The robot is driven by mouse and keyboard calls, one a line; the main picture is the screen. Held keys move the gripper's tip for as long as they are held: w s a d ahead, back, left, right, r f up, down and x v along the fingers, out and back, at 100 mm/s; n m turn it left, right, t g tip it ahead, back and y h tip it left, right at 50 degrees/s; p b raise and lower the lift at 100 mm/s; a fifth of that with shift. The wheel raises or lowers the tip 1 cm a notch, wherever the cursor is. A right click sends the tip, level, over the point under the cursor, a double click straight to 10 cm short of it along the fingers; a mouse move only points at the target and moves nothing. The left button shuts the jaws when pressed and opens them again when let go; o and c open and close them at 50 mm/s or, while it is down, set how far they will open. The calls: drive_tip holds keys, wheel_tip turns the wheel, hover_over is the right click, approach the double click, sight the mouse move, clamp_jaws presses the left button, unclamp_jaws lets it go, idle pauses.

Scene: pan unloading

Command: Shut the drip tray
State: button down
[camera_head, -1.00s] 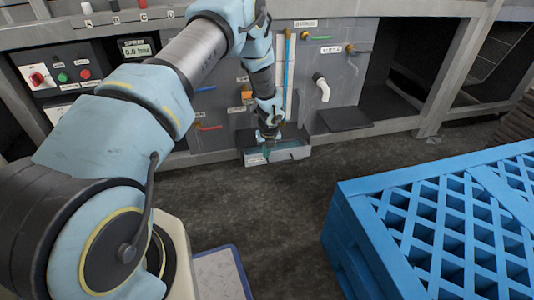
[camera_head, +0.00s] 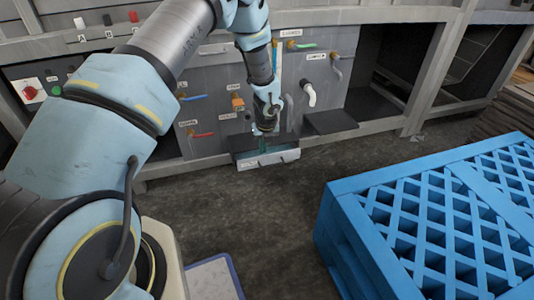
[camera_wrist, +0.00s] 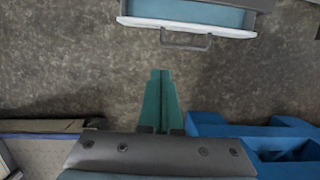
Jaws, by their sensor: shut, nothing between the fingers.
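The drip tray (camera_head: 268,160) sticks out from the bottom of the grey panel, with its pale front face towards me. In the wrist view the tray's front edge (camera_wrist: 190,27) is at the top, its bar handle (camera_wrist: 187,42) sticks out towards me, and a strip of its blue-green inside shows. My gripper (camera_wrist: 161,73) has its teal fingers shut together and empty. Its tips point at the handle, with a visible gap in the picture. In the head view my wrist hangs over the tray, and the fingertips are hard to make out.
A white spout (camera_head: 309,95) and small coloured valves are on the panel, with a dark ledge (camera_head: 331,122) right of the tray. A blue slatted crate (camera_head: 430,220) stands at the right. Dark floor (camera_head: 240,205) between crate and panel is clear.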

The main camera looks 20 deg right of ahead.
sight(281, 157)
drive_tip(key=s+d+f+t+b, duration=0.1)
drive_tip(key=s+d+t+b, duration=0.15)
drive_tip(key=d+b, duration=0.9)
drive_tip(key=shift+g, duration=0.45)
drive_tip(key=w+a+f+b, duration=0.1)
drive_tip(key=w+f+b, duration=0.1)
drive_tip(key=f+b, duration=0.1)
drive_tip(key=w+f+b, duration=0.2)
drive_tip(key=f+b, duration=0.1)
drive_tip(key=w+a+f+b, duration=0.1)
drive_tip(key=w+f+b, duration=0.1)
drive_tip(key=f+b, duration=0.1)
drive_tip(key=shift+a+f+b, duration=0.25)
drive_tip(key=shift+a+b, duration=0.05)
drive_tip(key=shift+b, duration=0.25)
drive_tip(key=shift+w+d+r, duration=0.1)
drive_tip(key=shift+w+r, duration=0.1)
drive_tip(key=shift+w, duration=0.45)
